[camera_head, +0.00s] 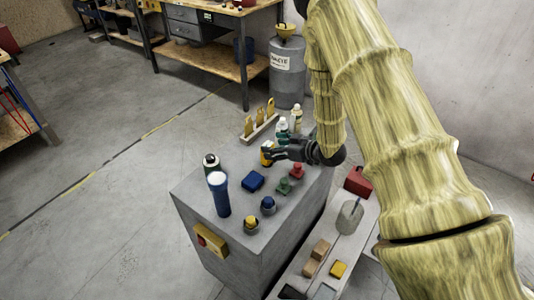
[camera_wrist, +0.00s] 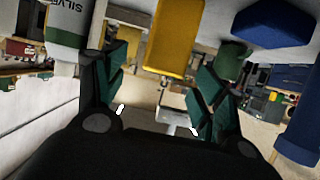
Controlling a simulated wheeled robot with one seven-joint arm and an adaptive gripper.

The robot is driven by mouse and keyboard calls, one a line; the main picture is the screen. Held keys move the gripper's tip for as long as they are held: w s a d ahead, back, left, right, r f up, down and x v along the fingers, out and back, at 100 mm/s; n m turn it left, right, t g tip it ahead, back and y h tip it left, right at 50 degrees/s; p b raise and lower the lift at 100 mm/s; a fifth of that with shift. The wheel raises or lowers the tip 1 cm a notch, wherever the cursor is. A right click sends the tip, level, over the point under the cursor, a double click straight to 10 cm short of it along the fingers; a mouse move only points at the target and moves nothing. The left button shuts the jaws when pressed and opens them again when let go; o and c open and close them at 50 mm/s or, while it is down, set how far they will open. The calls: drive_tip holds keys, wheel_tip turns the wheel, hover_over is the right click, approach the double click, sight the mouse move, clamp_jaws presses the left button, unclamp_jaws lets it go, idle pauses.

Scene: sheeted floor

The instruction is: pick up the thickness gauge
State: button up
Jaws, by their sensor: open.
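A yellow-orange upright piece, which looks like the thickness gauge (camera_head: 266,156), stands on the grey cabinet top at the tip of my gripper (camera_head: 275,151). In the wrist view the yellow body (camera_wrist: 175,38) shows ahead, between the fingers of my gripper (camera_wrist: 160,90). The fingers are spread apart, with a gap on each side of it. I see no contact. The gauge's lower part is partly hidden by the gripper in the head view.
White bottles (camera_head: 282,130) stand close behind the gripper. A blue block (camera_head: 253,180), a green knobbed piece (camera_head: 283,187) and a red one (camera_head: 297,171) are in front. A rack with yellow pieces (camera_head: 260,122) is behind.

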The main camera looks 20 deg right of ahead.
sight(267, 144)
drive_tip(key=shift+p+x, duration=0.45)
drive_tip(key=shift+x, duration=1.35)
drive_tip(key=shift+s, duration=0.1)
drive_tip(key=c, duration=1.2)
